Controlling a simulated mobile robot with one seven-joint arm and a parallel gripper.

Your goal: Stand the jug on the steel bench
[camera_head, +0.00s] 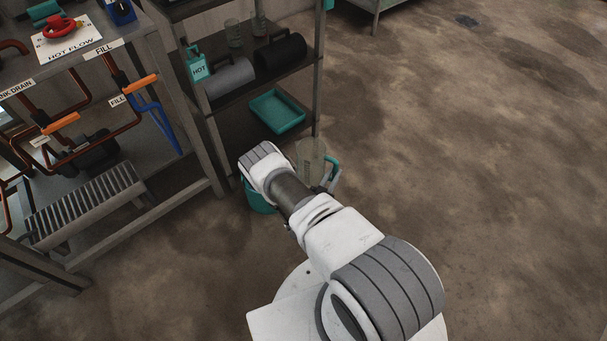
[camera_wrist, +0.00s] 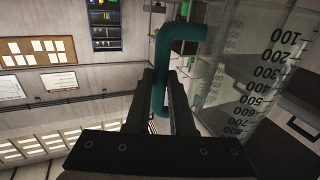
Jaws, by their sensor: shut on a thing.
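The jug (camera_head: 311,156) is a clear measuring vessel with a teal handle, just beyond my forearm in the head view. In the wrist view the jug (camera_wrist: 268,85) fills the right side, with dark graduation numbers on its wall. My gripper (camera_wrist: 166,88) is shut on its teal handle, one dark finger on each side. In the head view my arm hides the gripper and part of the jug. A metal table (camera_head: 376,8) shows only in part at the top edge; I cannot tell whether it is the steel bench.
A teal bucket (camera_head: 258,198) is partly hidden by my arm. A pipe frame (camera_head: 180,110) stands left. The floor (camera_head: 480,170) to the right is open.

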